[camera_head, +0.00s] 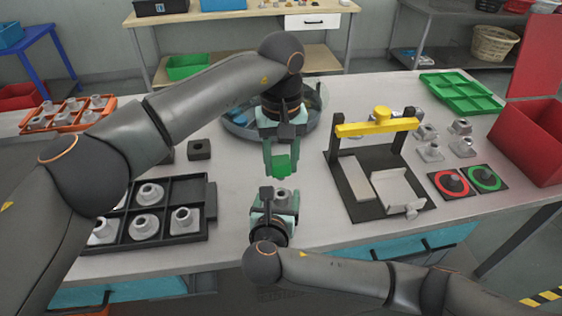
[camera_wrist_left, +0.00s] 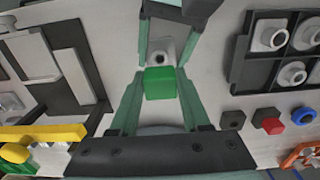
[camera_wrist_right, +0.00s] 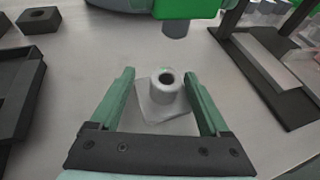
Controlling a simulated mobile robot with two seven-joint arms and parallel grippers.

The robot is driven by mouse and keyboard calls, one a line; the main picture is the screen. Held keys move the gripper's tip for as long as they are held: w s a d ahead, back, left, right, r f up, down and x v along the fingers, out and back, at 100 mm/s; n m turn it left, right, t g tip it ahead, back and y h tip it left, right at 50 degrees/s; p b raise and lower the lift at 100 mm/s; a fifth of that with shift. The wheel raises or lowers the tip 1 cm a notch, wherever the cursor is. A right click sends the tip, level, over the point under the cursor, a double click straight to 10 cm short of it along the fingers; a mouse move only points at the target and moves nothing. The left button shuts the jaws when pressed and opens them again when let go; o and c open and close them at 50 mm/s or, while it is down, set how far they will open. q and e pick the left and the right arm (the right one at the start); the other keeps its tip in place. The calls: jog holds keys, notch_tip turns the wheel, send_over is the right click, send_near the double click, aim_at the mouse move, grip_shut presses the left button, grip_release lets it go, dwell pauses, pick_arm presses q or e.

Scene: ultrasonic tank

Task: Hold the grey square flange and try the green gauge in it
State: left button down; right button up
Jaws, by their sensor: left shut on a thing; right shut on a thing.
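The green gauge (camera_head: 281,167) is a green block with a short grey pin below it, which shows in the right wrist view (camera_wrist_right: 175,28). My left gripper (camera_head: 280,172) is shut on its green block and holds it in the air. The grey square flange (camera_wrist_right: 166,92) has a square base and a round upright collar with a dark bore. My right gripper (camera_wrist_right: 165,85) is shut on the flange, collar up, close to the table's front. The gauge is above and beyond the flange, apart from it. In the left wrist view the green gauge (camera_wrist_left: 160,83) hides part of the flange (camera_wrist_left: 160,52).
A black compartment tray (camera_head: 212,215) with several flanges is at left. A black block (camera_head: 199,150) stands behind it. A round tank (camera_head: 240,128) is behind my left gripper. A yellow-topped fixture (camera_head: 377,127), red pad (camera_head: 437,181), green pad (camera_head: 474,173) and red bin (camera_head: 530,140) are at right.

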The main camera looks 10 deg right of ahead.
jog(key=shift+s+f, duration=0.15)
jog(key=shift+f, duration=0.25)
jog(key=o, duration=1.2)
jog(key=shift+o, duration=0.7)
jog(key=shift+r, duration=0.15)
jog(key=shift+r, duration=0.1)
pick_arm(q)
jog(key=shift+r+p, duration=0.55)
jog(key=shift+p, duration=0.1)
pick_arm(e)
jog(key=v, duration=1.1)
jog(key=shift+s+a+r, duration=0.1)
jog(key=shift+s+r, duration=0.1)
jog(key=shift+s, duration=0.15)
jog(key=shift+s, duration=0.1)
